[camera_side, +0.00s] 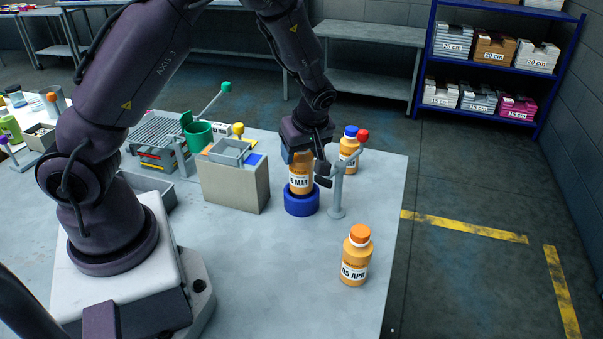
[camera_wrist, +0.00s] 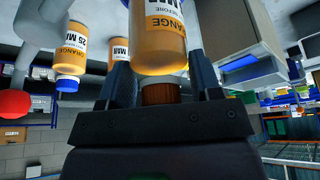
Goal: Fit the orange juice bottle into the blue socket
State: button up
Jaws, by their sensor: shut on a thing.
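My gripper (camera_side: 305,160) is shut on an orange juice bottle (camera_side: 300,181) with a "MAR" label. The bottle is upright, its base at the top of the blue socket (camera_side: 301,205) on the table. I cannot tell how deep it sits. In the wrist view my gripper (camera_wrist: 160,88) has its fingers either side of the bottle's brownish cap (camera_wrist: 160,94), and the bottle body (camera_wrist: 160,40) extends upward out of the picture.
A grey lever post with a red knob (camera_side: 362,135) stands right beside the socket. A blue-capped bottle (camera_side: 349,150) is behind it. An orange-capped "05 APR" bottle (camera_side: 356,258) stands at front right. A beige block (camera_side: 235,184) is left; the front table is clear.

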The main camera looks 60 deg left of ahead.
aim_at(302, 166)
jog(key=shift+f, duration=2)
jog(key=shift+f, duration=0.15)
jog(key=o, duration=1.4)
jog(key=shift+o, duration=0.2)
jog(key=v, duration=1.1)
jog(key=s+d+r+m+t+h, duration=0.2)
jog(key=s+d+r+m, duration=0.2)
jog(key=s+r+m, duration=0.4)
jog(key=s+d+r+m+t+h, duration=0.2)
jog(key=s+d+r+m+t, duration=0.1)
jog(key=s+r+m, duration=0.5)
jog(key=shift+s+d+m+t+h, duration=0.3)
jog(key=shift+s+d+m, duration=0.35)
jog(key=shift+m, duration=0.35)
